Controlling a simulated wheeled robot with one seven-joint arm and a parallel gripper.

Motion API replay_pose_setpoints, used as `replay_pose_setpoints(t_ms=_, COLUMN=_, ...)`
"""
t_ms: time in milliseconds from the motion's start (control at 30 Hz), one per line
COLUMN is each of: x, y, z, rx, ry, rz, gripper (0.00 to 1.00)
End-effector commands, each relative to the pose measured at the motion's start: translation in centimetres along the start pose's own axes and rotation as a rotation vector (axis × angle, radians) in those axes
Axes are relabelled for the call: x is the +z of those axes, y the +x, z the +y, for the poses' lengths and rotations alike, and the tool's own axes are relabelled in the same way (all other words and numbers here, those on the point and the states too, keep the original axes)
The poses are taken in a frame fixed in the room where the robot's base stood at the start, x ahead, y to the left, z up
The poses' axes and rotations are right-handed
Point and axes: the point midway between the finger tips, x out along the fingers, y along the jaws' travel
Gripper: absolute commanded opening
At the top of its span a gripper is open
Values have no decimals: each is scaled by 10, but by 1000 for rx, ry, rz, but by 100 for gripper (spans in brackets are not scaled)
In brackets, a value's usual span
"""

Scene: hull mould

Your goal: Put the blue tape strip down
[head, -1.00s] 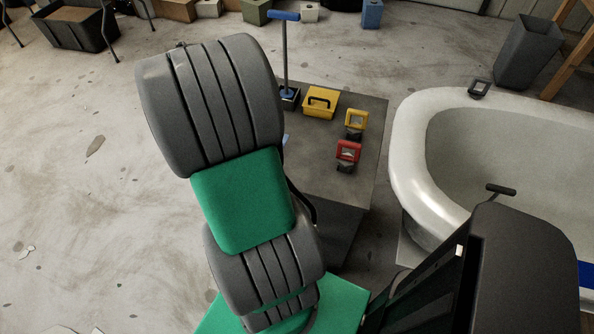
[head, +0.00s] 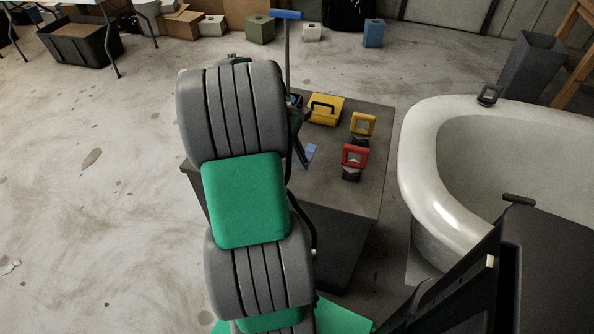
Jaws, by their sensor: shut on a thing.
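The blue tape strip (head: 311,153) is a small light-blue piece just right of my arm, over the grey bench (head: 345,205). My gripper (head: 303,156) is mostly hidden behind my own arm; a dark part of it shows beside the strip. It is shut on the strip. I cannot tell whether the strip touches the bench top.
On the bench stand a yellow box (head: 326,109), a yellow-framed tool (head: 362,125), a red-framed tool (head: 354,157) and a blue T-handled pole (head: 287,50). The white hull mould (head: 425,170) is at right. Bench top near its front right is clear.

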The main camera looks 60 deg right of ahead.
Motion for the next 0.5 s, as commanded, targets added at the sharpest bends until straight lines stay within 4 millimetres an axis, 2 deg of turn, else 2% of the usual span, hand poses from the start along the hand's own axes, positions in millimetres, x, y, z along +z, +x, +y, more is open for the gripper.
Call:
replay_pose_setpoints(t_ms=167, x=-17, y=13, z=9, rx=0, ry=-1, rz=0, gripper=0)
replay_pose_setpoints(t_ms=300, x=-27, y=38, z=9, rx=-1, ry=0, rz=0, gripper=0)
replay_pose_setpoints(t_ms=500, x=-28, y=39, z=9, rx=2, ry=0, rz=1, gripper=0)
